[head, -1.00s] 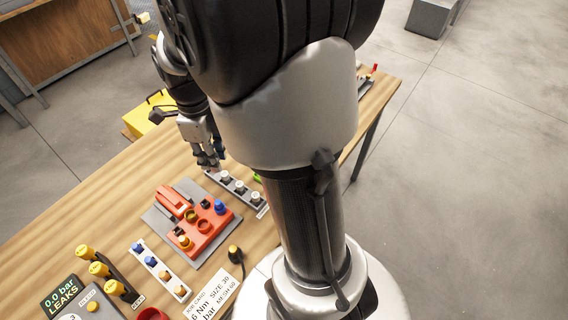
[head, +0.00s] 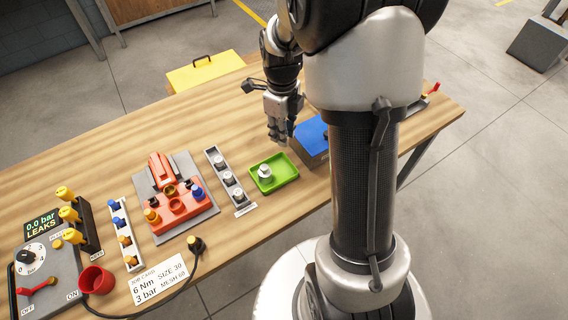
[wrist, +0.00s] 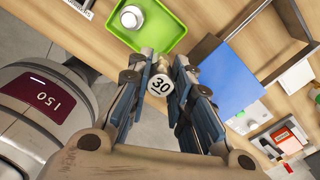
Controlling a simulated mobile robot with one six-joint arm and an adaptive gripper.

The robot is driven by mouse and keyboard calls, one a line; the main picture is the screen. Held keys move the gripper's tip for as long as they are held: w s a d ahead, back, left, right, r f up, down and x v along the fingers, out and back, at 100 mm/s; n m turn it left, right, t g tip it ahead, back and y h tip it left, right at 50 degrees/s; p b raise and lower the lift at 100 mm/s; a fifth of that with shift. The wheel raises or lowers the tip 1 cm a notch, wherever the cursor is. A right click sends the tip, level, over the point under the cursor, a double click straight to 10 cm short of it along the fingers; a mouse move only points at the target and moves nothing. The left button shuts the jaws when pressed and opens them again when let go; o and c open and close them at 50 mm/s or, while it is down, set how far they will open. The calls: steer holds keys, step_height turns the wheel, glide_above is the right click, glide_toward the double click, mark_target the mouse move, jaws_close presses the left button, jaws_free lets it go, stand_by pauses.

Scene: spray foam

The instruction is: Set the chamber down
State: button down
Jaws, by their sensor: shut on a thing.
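My gripper (wrist: 168,72) is shut on a small chamber (wrist: 160,86), whose round pale end marked "30" faces the wrist camera. The rest of the chamber is hidden between the fingers. In the head view my gripper (head: 280,132) hangs just beyond the green tray (head: 289,178), near the blue-topped box (head: 310,135); the chamber cannot be made out there. The tray also shows in the wrist view (wrist: 165,38), up and left of the held chamber. A white-and-grey round part (head: 265,172) stands in the tray.
A grey rack (head: 213,153) with several pale parts is left of the tray. Further left are an orange fixture (head: 176,206), a white rack of blue and orange parts (head: 130,258) and a pump box (head: 45,275). Bare wood lies behind the tray.

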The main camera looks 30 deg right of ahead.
step_height(320, 180, down, 13)
steer(key=b, duration=0.3)
steer(key=shift+d+f+b, duration=0.1)
steer(key=shift+f+b, duration=0.05)
steer(key=shift+b, duration=0.15)
steer(key=shift+f, duration=0.3)
steer(key=c, duration=1.7)
jaws_free()
steer(key=shift+s, duration=0.1)
